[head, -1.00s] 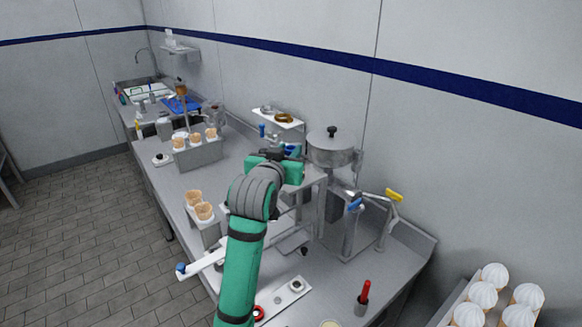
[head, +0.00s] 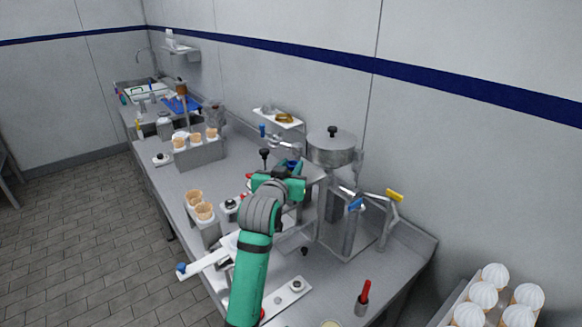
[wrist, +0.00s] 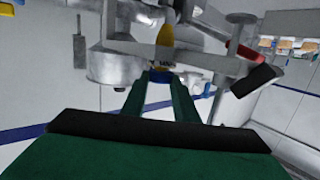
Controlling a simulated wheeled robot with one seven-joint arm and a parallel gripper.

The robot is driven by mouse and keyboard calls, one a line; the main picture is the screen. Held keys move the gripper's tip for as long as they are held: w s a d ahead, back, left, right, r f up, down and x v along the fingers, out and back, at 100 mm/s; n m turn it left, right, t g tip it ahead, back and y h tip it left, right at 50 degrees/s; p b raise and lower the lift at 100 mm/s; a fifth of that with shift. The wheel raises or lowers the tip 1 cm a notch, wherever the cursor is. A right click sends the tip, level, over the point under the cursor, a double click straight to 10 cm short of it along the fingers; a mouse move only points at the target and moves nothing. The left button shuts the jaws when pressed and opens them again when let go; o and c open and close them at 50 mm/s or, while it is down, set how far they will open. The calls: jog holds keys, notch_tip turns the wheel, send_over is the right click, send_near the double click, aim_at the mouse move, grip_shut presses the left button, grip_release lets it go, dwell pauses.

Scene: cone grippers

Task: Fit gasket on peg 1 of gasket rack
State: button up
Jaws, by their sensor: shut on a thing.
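My gripper (head: 293,170) is near the grey metal machine (head: 331,150) on the counter, and my own wrist hides much of it in the head view. I cannot tell clearly whether this is the gasket. A white strip (head: 275,302) lies on the counter with a grey round piece on it and a red one partly behind my arm. I cannot tell whether this strip is the gasket rack.
A white wall shelf (head: 268,113) holds a gold ring (head: 284,118). Cone holders (head: 202,212) stand left of my arm. A tap frame with a yellow handle (head: 394,195) and a red-handled tool (head: 364,291) are at the right. The counter between the machine and the cone block is partly clear.

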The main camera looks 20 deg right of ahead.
jog(key=shift+f, duration=0.3)
jog(key=o, duration=1)
jog(key=shift+r, duration=0.1)
jog(key=shift+r, duration=0.25)
jog(key=v, duration=1.2)
jog(key=shift+f, duration=0.1)
